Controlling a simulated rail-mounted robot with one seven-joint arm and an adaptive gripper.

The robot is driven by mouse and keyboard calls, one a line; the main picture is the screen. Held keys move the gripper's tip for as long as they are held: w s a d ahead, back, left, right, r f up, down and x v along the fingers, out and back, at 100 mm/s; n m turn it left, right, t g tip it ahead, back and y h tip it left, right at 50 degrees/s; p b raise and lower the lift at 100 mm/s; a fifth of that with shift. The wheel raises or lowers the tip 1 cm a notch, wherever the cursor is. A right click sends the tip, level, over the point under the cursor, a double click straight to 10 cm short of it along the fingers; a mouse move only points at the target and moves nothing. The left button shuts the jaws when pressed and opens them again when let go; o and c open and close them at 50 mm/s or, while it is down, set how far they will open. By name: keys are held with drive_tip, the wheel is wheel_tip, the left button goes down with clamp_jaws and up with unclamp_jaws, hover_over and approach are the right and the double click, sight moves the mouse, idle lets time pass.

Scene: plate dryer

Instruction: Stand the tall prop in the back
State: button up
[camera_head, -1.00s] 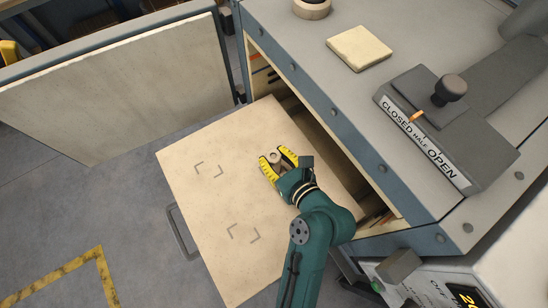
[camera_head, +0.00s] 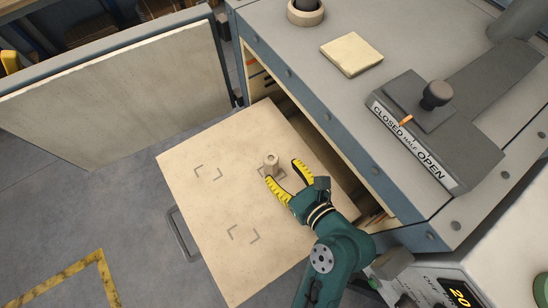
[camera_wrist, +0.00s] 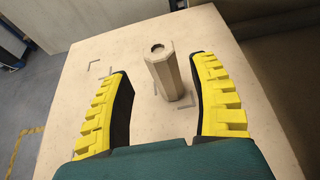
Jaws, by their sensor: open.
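The tall prop (camera_head: 271,164) is a beige faceted post with a small hole in its top. It stands upright on the pale shelf board (camera_head: 190,205), on or very near the corner-marked spot closest to the machine opening. It also shows upright in the wrist view (camera_wrist: 172,78). My gripper (camera_head: 282,173) is open, with yellow padded fingers, just to the right of the prop in the head view. In the wrist view the prop stands beyond and between the fingertips, with a visible gap to the left finger; contact with the right finger cannot be told.
Two other corner-marked spots (camera_head: 208,172) on the board are empty. The grey machine (camera_head: 310,110) stands along the right. A square tile (camera_head: 351,54) and a round ring (camera_head: 305,12) lie on its top, near a lever (camera_head: 436,95). An open door (camera_head: 115,85) stands at the left.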

drive_tip(key=p+v, duration=0.1)
drive_tip(key=v, duration=0.5)
drive_tip(key=shift+r, duration=0.1)
